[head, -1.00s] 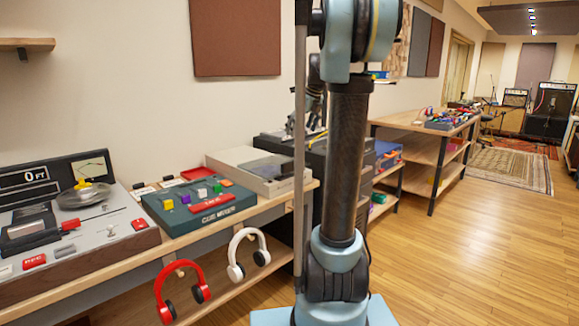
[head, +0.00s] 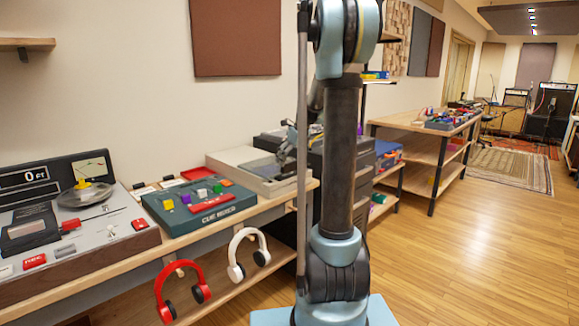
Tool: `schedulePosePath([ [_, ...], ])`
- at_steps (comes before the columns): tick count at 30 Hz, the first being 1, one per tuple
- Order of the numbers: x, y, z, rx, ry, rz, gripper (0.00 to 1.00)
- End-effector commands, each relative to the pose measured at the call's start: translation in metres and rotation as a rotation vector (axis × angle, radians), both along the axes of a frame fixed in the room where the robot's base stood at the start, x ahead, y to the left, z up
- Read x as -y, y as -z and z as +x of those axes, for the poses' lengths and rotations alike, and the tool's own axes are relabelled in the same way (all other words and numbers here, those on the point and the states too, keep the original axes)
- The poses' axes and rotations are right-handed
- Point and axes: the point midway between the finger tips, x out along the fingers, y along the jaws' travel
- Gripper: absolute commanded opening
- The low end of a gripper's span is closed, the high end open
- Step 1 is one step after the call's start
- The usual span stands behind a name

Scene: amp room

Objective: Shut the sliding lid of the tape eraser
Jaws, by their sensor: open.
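The tape eraser appears to be the low beige box (head: 228,160) at the right end of the near bench. Its top has a pale part at the left and a dark glassy area (head: 262,168) toward the right. I cannot tell from here how far the sliding lid is open. My gripper (head: 284,164) is at the right part of the box, pointing down, low over or at its top. It is open, with nothing seen between its fingers. It is small and partly hidden by my arm and a grey upright post, so contact with the lid is unclear.
The green cue mixer (head: 200,203) sits left of the box, and a tape machine (head: 70,220) farther left. Red headphones (head: 181,291) and white headphones (head: 247,253) hang from the bench front. A dark cabinet (head: 345,160) stands behind. The wooden floor (head: 450,250) at right is clear.

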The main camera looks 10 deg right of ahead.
Motion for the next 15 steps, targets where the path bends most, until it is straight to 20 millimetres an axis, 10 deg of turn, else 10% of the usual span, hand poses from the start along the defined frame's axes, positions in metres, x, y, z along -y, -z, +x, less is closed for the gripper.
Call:
schedulePosePath([
  [15,-0.006,0.024,0.008,0.000,-0.001,0.000,0.95],
])
